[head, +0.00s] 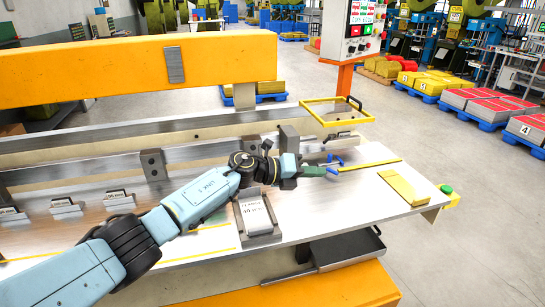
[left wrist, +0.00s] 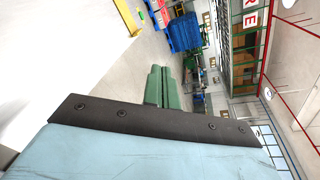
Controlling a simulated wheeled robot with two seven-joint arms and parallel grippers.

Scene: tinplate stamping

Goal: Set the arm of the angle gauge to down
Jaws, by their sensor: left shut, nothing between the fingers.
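My left gripper (head: 313,171) reaches in from the left over the worktable, its green fingers closed together and empty. The closed fingers also show in the left wrist view (left wrist: 162,87). Right at the fingertips in the head view is a small part with bright blue pieces (head: 334,159), which looks like the angle gauge. The gripper partly covers it, so I cannot tell which way its arm points or whether the fingers touch it. The gauge is not recognisable in the left wrist view. My right gripper is not in view.
The pale worktable (head: 385,205) carries a grey block with a white label (head: 258,216), a yellow bar (head: 402,188) and several small labelled blocks at left. A yellow frame (head: 338,111) stands above the back edge. An orange beam (head: 140,68) spans the back left.

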